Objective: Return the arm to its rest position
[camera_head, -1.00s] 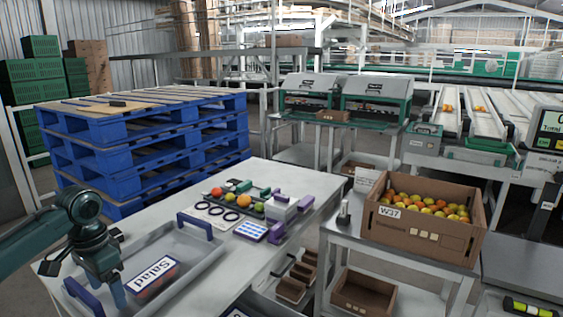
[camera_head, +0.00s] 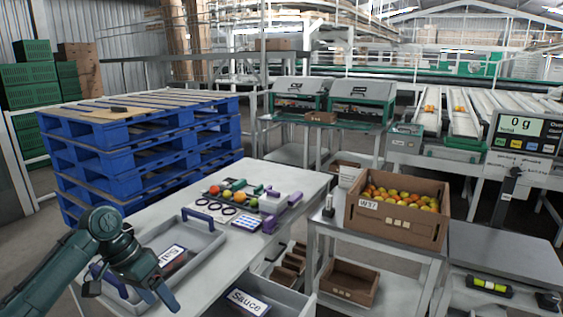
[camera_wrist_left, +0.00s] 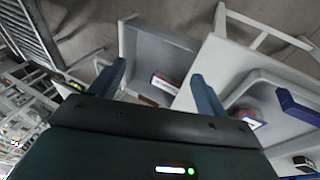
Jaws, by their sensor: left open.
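My left arm comes in from the lower left of the head view, bent at the wrist. My left gripper (camera_head: 162,297) is open and empty, its fingers angled down to the right, in front of the near side of the grey Salad tray (camera_head: 212,243). The gripper covers part of that tray and its label. In the left wrist view both blue-grey fingers (camera_wrist_left: 160,75) stand wide apart, with nothing held between them. The grey Sauce bin (camera_head: 290,297) shows below the table edge, and also beyond the fingers in the wrist view (camera_wrist_left: 150,45). My right gripper is not in view.
The white table (camera_head: 300,180) carries several tomatoes (camera_head: 214,190), ring gauges and a blue-white card (camera_head: 247,222). A cardboard box (camera_head: 395,222) of tomatoes stands on a side table to the right. Blue pallets (camera_head: 150,150) stand behind. A scale display (camera_head: 525,130) reads 0 g.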

